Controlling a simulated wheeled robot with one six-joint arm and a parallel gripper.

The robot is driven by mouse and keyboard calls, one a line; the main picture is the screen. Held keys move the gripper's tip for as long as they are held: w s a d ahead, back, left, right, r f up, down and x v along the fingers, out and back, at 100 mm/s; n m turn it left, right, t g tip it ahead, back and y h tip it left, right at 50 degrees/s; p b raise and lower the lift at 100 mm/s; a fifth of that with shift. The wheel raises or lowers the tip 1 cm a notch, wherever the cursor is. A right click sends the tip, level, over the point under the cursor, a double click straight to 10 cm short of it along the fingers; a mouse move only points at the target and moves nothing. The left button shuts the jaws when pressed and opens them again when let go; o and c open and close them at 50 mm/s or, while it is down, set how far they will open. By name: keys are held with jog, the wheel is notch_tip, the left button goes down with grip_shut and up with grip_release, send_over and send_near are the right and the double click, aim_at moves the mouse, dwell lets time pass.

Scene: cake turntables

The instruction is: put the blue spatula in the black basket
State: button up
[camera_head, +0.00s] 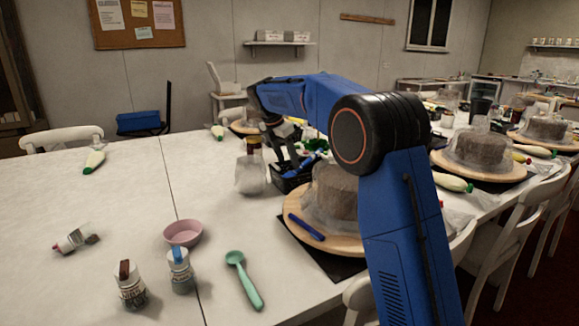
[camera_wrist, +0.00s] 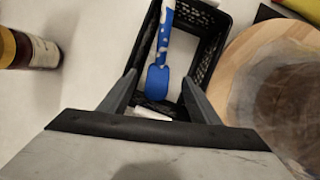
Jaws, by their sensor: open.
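The black basket (camera_head: 285,184) stands on the table beside a wrapped cake, below my gripper. It fills the upper middle of the wrist view, where its perforated wall (camera_wrist: 208,50) shows. The blue spatula (camera_wrist: 158,82) lies within the basket's outline, its blue head towards me and its blue-and-white handle running up out of the frame. It also shows as a blue shape at the basket in the head view (camera_head: 292,173). My gripper (camera_wrist: 159,80) is open, its fingers apart on either side of the spatula's head. Whether they touch it, I cannot tell.
A bottle (camera_head: 250,175) stands just left of the basket. A wooden turntable (camera_head: 345,242) with a wrapped cake and a dark blue stick-like tool (camera_head: 306,227) is close on the right. A pink bowl (camera_head: 183,233) and green spoon (camera_head: 244,280) lie nearer. The table's left is mostly clear.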

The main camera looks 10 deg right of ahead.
jog(key=v, duration=1.3)
jog(key=shift+r, duration=0.1)
